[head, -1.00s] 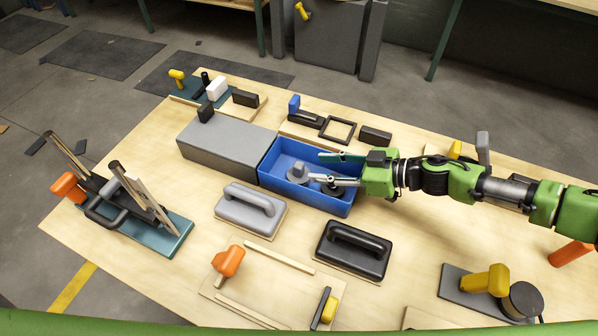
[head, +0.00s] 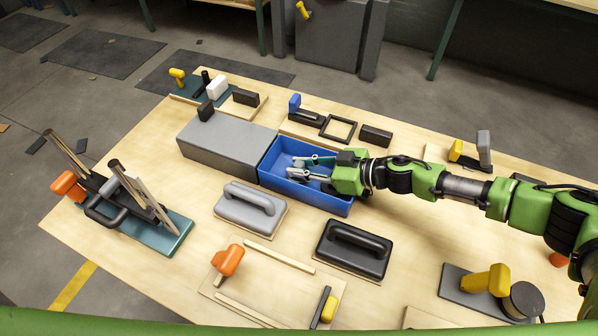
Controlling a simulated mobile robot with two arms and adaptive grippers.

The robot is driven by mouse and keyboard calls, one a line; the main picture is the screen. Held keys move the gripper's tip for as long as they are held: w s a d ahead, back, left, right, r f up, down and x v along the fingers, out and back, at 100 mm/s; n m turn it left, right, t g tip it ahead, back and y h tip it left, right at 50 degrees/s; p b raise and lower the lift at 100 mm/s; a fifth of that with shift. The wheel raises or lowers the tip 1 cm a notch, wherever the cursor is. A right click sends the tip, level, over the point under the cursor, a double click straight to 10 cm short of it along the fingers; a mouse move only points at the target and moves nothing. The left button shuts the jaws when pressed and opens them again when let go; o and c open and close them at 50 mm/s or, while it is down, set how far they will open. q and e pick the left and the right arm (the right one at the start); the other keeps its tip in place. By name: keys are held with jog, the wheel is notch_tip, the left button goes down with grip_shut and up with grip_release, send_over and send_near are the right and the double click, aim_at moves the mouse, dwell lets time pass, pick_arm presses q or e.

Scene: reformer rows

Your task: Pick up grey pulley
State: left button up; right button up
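The blue bin (head: 345,209) stands mid-table. The grey pulley (head: 298,165) is inside its left part, mostly hidden by my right gripper's fingers. My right gripper (head: 293,166) reaches in from the right. Its two fingers lie on either side of the pulley's raised middle, with a narrow gap between them, and appear closed on it. The pulley still looks low in the bin. A dark round part lies further right in the bin, mostly covered by the gripper. My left gripper is not in view.
A grey box (head: 225,145) adjoins the bin's left side. A grey handled block (head: 250,207) and a black handled block (head: 353,247) stand in front. A black square frame (head: 338,128) lies behind.

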grip_shut()
